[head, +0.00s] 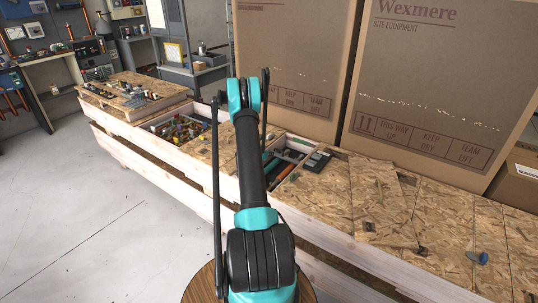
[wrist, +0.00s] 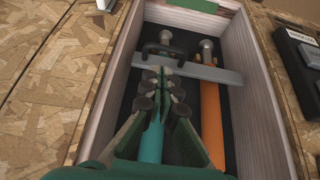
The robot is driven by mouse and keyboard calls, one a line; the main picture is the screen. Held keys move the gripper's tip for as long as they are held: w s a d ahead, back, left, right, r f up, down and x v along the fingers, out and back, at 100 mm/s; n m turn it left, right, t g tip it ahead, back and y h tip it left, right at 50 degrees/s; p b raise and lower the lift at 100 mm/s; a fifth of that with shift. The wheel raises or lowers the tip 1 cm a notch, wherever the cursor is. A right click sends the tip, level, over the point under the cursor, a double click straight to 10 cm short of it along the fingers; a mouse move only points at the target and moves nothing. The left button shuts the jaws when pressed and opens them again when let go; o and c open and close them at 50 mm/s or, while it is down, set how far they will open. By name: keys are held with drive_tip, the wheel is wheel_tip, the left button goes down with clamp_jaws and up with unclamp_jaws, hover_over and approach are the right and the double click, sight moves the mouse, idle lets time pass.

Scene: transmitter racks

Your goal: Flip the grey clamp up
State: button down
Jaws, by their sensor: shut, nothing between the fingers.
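The grey clamp (wrist: 205,70) is a flat bar with a black handle (wrist: 160,51) at its left end. In the wrist view it lies down across a teal tube (wrist: 152,140) and an orange tube (wrist: 211,125) inside a wood-walled compartment (wrist: 262,110). My gripper (wrist: 164,88) is shut and empty. It is over the compartment, with its fingertips just on the near side of the bar, below the handle in the picture. Whether the fingertips touch the clamp I cannot tell. In the head view my arm hides the gripper and part of the compartment.
Chipboard tops (wrist: 35,60) flank the compartment, and a dark device with grey keys (wrist: 302,50) lies to its right. In the head view tall cartons (head: 430,85) stand behind the crate. Another compartment of loose parts (head: 182,130) is farther left. Floor (head: 75,210) at the left is clear.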

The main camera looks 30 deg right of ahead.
drive_tip(key=shift+x, duration=2.7)
